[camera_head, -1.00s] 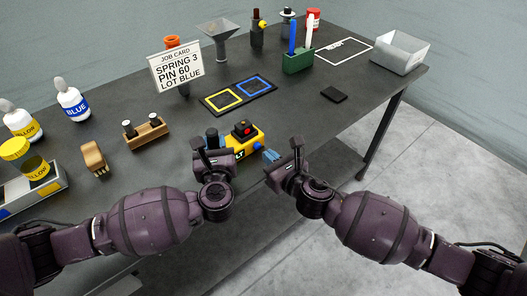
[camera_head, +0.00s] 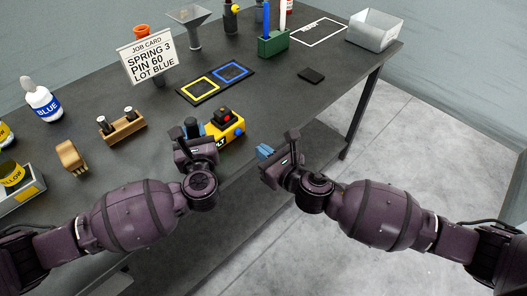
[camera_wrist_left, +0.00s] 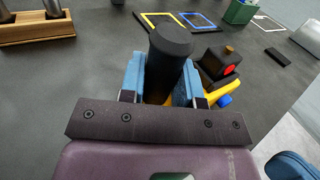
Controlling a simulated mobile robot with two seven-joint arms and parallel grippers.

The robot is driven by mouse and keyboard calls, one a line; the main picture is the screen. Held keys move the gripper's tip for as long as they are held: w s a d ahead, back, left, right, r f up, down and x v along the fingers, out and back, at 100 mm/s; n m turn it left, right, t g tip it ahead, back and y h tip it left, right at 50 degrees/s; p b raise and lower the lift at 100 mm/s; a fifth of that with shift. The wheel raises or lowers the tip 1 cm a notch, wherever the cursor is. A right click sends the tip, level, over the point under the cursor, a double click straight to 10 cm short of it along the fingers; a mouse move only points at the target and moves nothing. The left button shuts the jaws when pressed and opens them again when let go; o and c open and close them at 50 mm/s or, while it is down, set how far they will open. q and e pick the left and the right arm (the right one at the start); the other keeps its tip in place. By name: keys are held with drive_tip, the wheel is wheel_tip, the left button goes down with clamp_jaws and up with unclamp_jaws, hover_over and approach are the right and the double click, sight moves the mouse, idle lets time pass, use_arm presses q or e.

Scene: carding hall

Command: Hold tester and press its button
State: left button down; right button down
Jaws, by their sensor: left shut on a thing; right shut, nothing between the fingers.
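The tester (camera_head: 238,128) is a yellow device with a black block on top and a red button (camera_head: 226,118). It is near the table's front edge, and I cannot tell whether it touches the top. A black upright cylinder (camera_wrist_left: 170,45) stands at its left end. My left gripper (camera_head: 192,130) is shut on this cylinder, with blue finger pads on both sides. The left wrist view also shows the red button (camera_wrist_left: 229,69) and a blue knob (camera_wrist_left: 224,100). My right gripper (camera_head: 265,152) is shut and empty, right of the tester and apart from it.
A job card (camera_head: 150,60) reads spring 3, pin 60, lot blue. Behind the tester lies a black mat (camera_head: 210,88) with yellow and blue squares. A wooden block with pins (camera_head: 122,128) is at left. A grey bin (camera_head: 373,30) is at the far right corner.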

use_arm(q)
drive_tip(key=c, duration=0.8)
unclamp_jaws()
drive_tip(key=shift+o, duration=0.2)
